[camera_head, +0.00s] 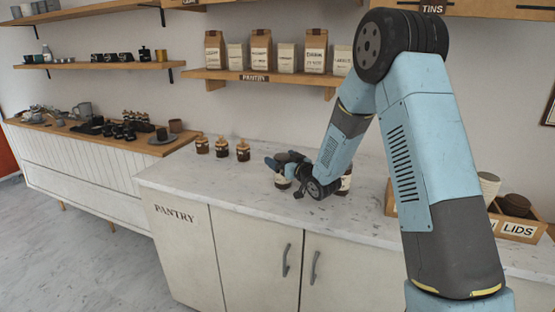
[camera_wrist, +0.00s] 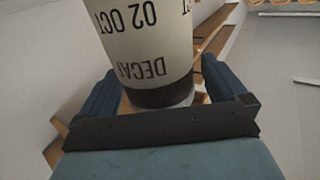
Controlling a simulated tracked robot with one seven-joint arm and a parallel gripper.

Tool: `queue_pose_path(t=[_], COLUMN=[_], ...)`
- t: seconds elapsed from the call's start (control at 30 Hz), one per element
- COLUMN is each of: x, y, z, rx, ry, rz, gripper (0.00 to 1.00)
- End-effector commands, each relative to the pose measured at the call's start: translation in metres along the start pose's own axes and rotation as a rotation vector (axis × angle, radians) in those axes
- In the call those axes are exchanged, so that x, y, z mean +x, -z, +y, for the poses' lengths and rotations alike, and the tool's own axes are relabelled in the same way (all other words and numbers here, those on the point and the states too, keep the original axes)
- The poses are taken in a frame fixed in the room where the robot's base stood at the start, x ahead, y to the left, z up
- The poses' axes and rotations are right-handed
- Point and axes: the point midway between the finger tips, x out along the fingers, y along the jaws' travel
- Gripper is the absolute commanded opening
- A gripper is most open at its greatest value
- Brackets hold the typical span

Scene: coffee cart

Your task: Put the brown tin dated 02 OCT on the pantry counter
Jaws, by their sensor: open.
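A pale tin with a dark brown band (camera_wrist: 160,50) fills the top middle of the wrist view. Its label reads "02 OCT" and "DECAF", upside down in the picture. My gripper (camera_wrist: 158,84) is open, with one blue finger on each side of the tin. In the head view my gripper (camera_head: 288,160) is low over the marble pantry counter (camera_head: 200,178). The tin (camera_head: 282,182) shows partly beneath it, at the counter, mostly hidden by the fingers. I cannot tell whether the fingers touch it.
Another pale container (camera_head: 345,184) stands right of my gripper, partly behind my arm. A wooden lids box (camera_head: 518,230) is at the right. The shelf of bags (camera_head: 270,76) is above. The counter's front left is clear.

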Motion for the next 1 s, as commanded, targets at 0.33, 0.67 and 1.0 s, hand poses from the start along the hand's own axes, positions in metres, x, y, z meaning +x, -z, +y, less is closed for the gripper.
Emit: queue_pose_path(t=[0.33,0.67,1.0], x=[-0.065,-0.105,-0.111], y=[0.000,0.000,0.004], z=[0.001,0.000,0.002], rx=[0.001,-0.001,-0.007], ry=[-0.002,0.000,-0.009], rz=[-0.001,0.000,-0.012], gripper=[0.98,0.98,0.98])
